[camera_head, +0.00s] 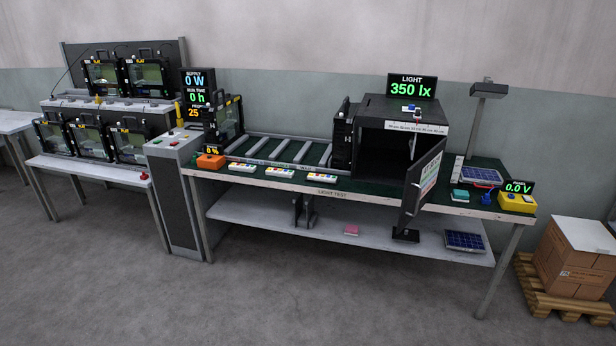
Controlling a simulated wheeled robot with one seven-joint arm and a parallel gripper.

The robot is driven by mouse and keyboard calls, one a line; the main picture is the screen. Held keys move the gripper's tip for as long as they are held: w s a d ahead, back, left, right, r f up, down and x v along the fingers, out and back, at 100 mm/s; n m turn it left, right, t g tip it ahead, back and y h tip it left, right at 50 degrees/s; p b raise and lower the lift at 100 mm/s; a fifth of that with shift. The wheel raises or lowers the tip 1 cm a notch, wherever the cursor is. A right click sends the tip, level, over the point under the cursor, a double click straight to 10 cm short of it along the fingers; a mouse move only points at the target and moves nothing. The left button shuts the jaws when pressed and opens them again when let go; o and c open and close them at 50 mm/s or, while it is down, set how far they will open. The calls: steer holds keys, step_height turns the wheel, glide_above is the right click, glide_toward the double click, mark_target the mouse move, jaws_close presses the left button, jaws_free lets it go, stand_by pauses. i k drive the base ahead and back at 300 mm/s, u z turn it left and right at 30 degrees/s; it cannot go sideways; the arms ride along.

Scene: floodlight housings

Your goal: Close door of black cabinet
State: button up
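The black cabinet (400,111) stands on the right half of the green-topped test bench, under a sign reading "LIGHT 350 lx". Its front is open and its inside is dark. Its door (422,184) hangs on the right side and is swung out toward the front, past the bench edge. A pale panel with green lettering shows on the door's face. What is inside the cabinet is too dark to tell. My gripper is not in view.
The bench's front edge (337,193) carries the label "LIGHT TEST". A yellow meter box (517,202) stands at its right end. Cardboard boxes (575,262) sit on a pallet at the right. The floor in front is clear.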

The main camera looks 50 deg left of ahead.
mark_target(422, 178)
steer(key=u, duration=0.9)
steer(key=i, duration=1.25)
steer(key=u, duration=0.65)
steer(key=i, duration=0.9)
steer(key=u, duration=0.65)
